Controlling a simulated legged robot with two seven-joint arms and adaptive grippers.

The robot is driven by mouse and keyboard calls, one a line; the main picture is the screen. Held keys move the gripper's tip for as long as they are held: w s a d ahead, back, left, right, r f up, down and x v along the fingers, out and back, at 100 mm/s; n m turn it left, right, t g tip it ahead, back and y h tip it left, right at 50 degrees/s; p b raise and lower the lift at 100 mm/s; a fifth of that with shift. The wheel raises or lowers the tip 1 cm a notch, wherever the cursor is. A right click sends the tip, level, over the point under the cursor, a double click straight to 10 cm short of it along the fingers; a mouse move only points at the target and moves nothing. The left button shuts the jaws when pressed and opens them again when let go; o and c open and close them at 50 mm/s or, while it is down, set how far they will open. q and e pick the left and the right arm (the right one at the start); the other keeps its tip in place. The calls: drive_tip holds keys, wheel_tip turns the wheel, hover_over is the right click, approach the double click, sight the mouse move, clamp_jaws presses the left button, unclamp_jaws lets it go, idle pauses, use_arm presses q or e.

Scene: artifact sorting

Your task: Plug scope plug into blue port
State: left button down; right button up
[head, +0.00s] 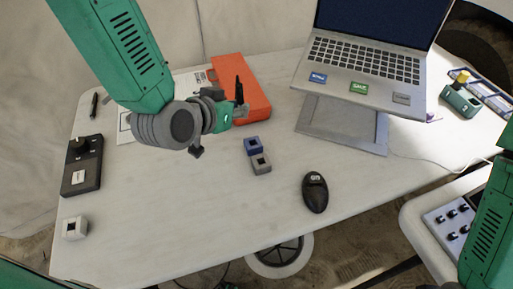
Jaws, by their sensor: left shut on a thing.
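A small blue block with a dark square opening (253,145), which looks like the blue port, sits on the white table (225,225), touching a similar grey block (260,164). My left gripper (241,100) is left of and beyond the blue block, over the near side of the orange box. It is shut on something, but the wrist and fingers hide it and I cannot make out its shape. I cannot identify the scope plug for certain. My right gripper is out of view; only part of my right arm shows at the right edge.
An orange box (243,88) lies behind the gripper. A laptop (362,70) stands on a grey stand at the back right. A black mouse (315,192) lies right of the blocks. A black device (82,165) and white block (75,228) sit at left. The front middle is clear.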

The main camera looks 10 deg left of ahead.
use_arm(q)
drive_tip(key=d+m+h, duration=0.1)
drive_tip(key=d+m, duration=0.2)
drive_tip(key=b, duration=0.2)
hover_over(250, 145)
wheel_tip(250, 145, down, 6)
drive_tip(key=shift+d+r, duration=0.1)
drive_tip(key=shift+a+f, duration=0.3)
drive_tip(key=shift+f, duration=0.2)
wheel_tip(250, 145, down, 2)
drive_tip(key=shift+f, duration=0.25)
drive_tip(key=shift+d+f+b, duration=0.1)
drive_tip(key=shift+f+b, duration=0.2)
drive_tip(key=shift+f, duration=0.05)
drive_tip(key=shift+d+r, duration=0.15)
drive_tip(key=shift+d, duration=0.05)
drive_tip(key=c, duration=1.5)
unclamp_jaws()
drive_tip(key=shift+c, duration=0.2)
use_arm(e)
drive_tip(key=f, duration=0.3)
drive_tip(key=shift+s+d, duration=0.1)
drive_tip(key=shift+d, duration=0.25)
use_arm(q)
drive_tip(key=shift+a, duration=0.1)
